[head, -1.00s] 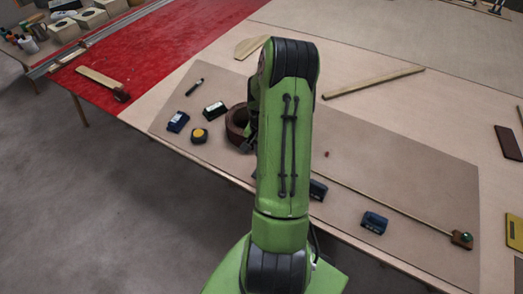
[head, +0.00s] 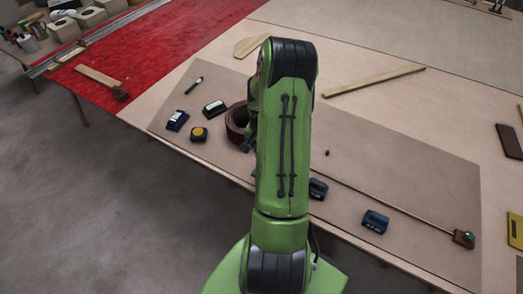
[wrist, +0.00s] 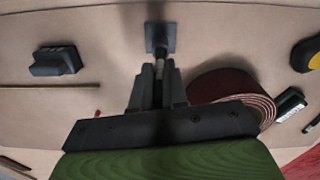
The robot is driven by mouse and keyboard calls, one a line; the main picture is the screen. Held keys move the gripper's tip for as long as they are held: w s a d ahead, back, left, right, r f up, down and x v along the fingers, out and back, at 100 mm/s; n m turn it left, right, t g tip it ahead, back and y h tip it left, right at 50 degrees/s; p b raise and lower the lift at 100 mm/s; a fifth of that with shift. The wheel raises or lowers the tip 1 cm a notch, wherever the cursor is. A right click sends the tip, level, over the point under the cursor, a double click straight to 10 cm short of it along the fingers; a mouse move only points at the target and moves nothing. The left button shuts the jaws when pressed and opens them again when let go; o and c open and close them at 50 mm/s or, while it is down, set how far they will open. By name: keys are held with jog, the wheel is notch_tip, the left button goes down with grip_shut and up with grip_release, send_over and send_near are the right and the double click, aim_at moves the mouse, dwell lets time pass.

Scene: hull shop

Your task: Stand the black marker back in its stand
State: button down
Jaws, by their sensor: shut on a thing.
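In the wrist view, my gripper (wrist: 159,78) is shut on the black marker (wrist: 158,94), which runs between the fingers. A paler part of it shows past the fingertips. The stand (wrist: 159,30), a small dark square block, lies just beyond the fingertips, in line with the marker. The marker's far end overlaps the stand in this view; I cannot tell whether it is inside, touching or above it. In the head view my green arm hides the gripper's fingertips, the marker and most or all of the stand.
A brown coiled roll (head: 237,122) is close beside my gripper, also in the wrist view (wrist: 228,86). Dark blocks (head: 318,189) (head: 375,222), a yellow-black tape measure (head: 199,134), a small pen-like item (head: 194,86) and a long thin strip (head: 395,208) lie on the brown mat (head: 400,165).

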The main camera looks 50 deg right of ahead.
jog(key=shift+f, duration=0.25)
dwell(0.3)
jog(key=c, duration=1.1)
grip_release()
jog(key=shift+r, duration=0.15)
notch_tip(320, 180, up, 16)
jog(key=shift+f+p, duration=0.25)
jog(key=shift+p, duration=0.45)
